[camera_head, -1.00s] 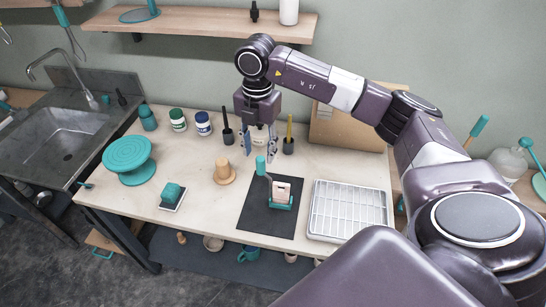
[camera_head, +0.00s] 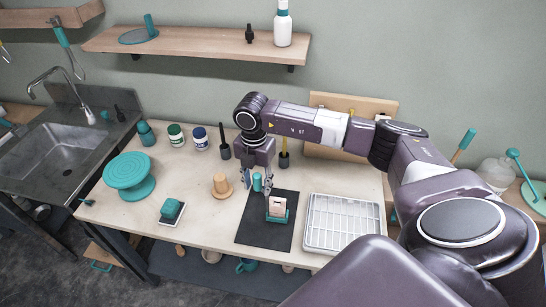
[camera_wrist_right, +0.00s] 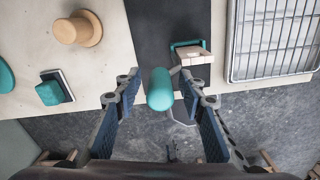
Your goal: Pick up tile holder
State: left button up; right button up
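The tile holder has a teal upright handle (camera_head: 257,182) and a teal base (camera_head: 277,216) with a pale tile (camera_head: 276,205) in it. It stands on a dark mat (camera_head: 262,233) on the workbench. My right gripper (camera_wrist_right: 160,82) is open, pointing down at the handle. In the right wrist view the rounded teal handle top (camera_wrist_right: 160,90) shows between its two fingers, with a gap on each side. The holder's base (camera_wrist_right: 188,50) and tile (camera_wrist_right: 197,57) lie beyond the fingertips. My left gripper is out of view.
A white wire rack tray (camera_head: 343,222) lies right of the mat. A wooden peg-like form (camera_head: 221,186) and a teal block on a pad (camera_head: 171,210) lie to the left. A dark cup with a yellow tool (camera_head: 284,160) stands close behind the gripper.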

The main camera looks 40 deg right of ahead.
grip_shut()
jog(key=shift+r, duration=0.15)
